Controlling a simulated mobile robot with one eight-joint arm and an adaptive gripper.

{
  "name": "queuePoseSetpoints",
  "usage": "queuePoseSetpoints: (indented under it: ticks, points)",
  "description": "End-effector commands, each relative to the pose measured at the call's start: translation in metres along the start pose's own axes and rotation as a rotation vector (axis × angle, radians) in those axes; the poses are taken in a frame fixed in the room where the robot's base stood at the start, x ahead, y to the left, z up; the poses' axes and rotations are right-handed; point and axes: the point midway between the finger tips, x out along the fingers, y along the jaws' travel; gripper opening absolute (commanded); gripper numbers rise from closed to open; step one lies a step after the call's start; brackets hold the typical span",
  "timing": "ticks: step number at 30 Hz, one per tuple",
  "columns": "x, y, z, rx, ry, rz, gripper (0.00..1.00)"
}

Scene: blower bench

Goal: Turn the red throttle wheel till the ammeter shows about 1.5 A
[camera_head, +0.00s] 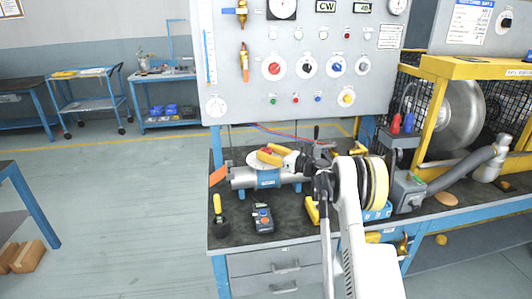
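My gripper (268,154), with yellow finger pads, reaches left over the grey cylindrical blower body (242,180) on the bench. A pale round disc (253,158) lies beneath and behind the fingers, with a little red showing beside them. The gripper hides much of this spot, so I cannot tell whether the red belongs to the throttle wheel, or whether the fingers touch or grip it. A red knob (274,69) is on the upright panel. Two dial gauges, one (282,8) cut off at the top and one (397,5) at right, are too small to read or identify as the ammeter.
On the bench (235,236) stand a handheld meter (263,219) and a yellow-handled tool (218,208) at front left. A grey machine (403,190) and a hose (460,168) crowd the right. The panel (240,100) rises behind. Open floor lies left.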

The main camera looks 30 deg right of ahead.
Motion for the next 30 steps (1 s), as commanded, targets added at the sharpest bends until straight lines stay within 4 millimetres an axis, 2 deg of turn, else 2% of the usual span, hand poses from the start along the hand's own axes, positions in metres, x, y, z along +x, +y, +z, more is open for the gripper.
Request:
queuePoseSetpoints:
  ticks: [5,16,28,29,30]
  points:
    - [0.0013,0.0014,0.0001,0.0,0.0,-0.037,0.18]
    - [0.0014,0.0016,-0.0002,0.0,0.0,-0.359,0.18]
    - [0.0002,0.0005,-0.0001,0.0,0.0,-0.402,0.18]
    - [0.0002,0.0005,-0.0001,0.0,0.0,-0.402,0.54]
    - [0.0002,0.0004,-0.0001,0.0,0.0,-0.402,0.66]
